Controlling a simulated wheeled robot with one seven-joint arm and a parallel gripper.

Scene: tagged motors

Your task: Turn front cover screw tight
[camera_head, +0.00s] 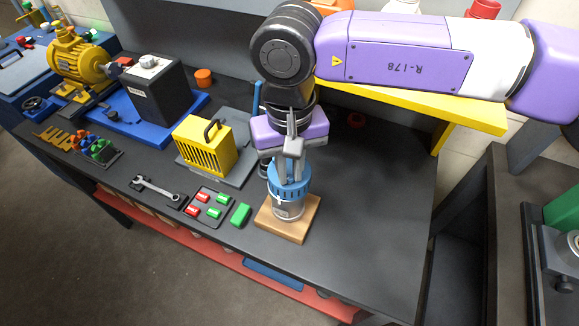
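A small motor stands upright on a wooden base (298,232) near the bench's front edge. Its body (289,209) is grey metal, and a blue ribbed front cover (289,188) sits on top. My gripper (289,172) points down from the purple wrist, right over the blue cover. Its grey fingers come down at the top of the cover and hide the middle of it. The front cover screw cannot be made out. I cannot tell whether the fingers are closed or touch anything.
A yellow vented box (205,146) with a black handle stands left on a grey plate. A wrench (157,190), a tray of red and green pieces (208,206) and a green block (241,214) lie along the front. The bench right of the motor is clear.

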